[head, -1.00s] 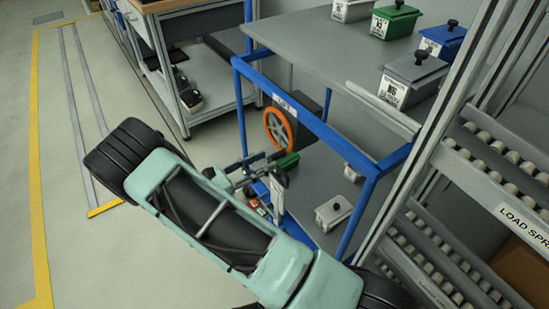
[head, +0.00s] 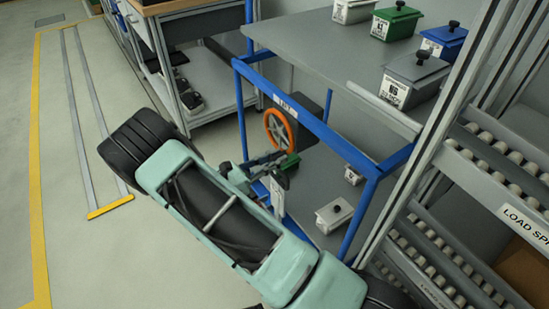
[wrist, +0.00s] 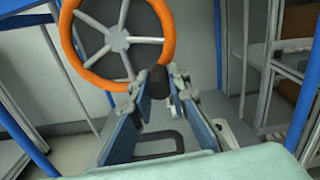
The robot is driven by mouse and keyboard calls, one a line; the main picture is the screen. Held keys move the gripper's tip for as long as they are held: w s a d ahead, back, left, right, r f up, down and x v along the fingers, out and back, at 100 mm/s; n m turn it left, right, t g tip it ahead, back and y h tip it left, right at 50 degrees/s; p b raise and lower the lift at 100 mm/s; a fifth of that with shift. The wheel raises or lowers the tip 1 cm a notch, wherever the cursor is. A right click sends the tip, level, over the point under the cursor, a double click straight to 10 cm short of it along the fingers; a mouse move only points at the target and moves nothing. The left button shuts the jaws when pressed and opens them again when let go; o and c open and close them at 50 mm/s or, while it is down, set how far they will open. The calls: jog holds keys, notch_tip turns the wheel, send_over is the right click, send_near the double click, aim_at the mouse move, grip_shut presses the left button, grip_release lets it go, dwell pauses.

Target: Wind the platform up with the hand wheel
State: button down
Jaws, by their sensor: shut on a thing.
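The hand wheel (head: 279,131) has an orange rim and grey spokes. It is mounted on a dark housing at the blue frame, below a label reading LIFT; the wheel also fills the upper left of the wrist view (wrist: 172,42). My gripper (wrist: 159,92) is shut on the wheel's dark handle knob (wrist: 159,80) at the lower right of the rim. In the head view my gripper (head: 272,165) is just below the wheel, partly hidden by my arm. A grey upper deck (head: 300,55) and a lower grey deck (head: 312,185) show at the blue frame; which one is the platform is unclear.
Several lidded bins, including a green one (head: 396,22) and a grey one (head: 413,80), stand on the upper deck. A small grey bin (head: 334,215) sits on the lower deck. A roller rack (head: 470,200) stands close at right. Open floor (head: 80,240) lies at left.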

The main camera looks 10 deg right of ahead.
jog(key=shift+w+a+r, duration=0.1)
jog(key=shift+w+a, duration=0.1)
jog(key=shift+w, duration=0.1)
jog(key=shift+w+a+f+m, duration=0.25)
jog(key=shift+w+m, duration=0.15)
jog(key=shift+m, duration=0.4)
jog(key=c, duration=1.8)
grip_release()
jog(key=shift+c, duration=0.2)
jog(key=shift+s+d, duration=0.1)
jog(key=shift+s+a+f, duration=0.1)
jog(key=shift+a, duration=0.1)
jog(key=v, duration=1.1)
jog(key=shift+a, duration=0.25)
jog(key=shift+s, duration=0.1)
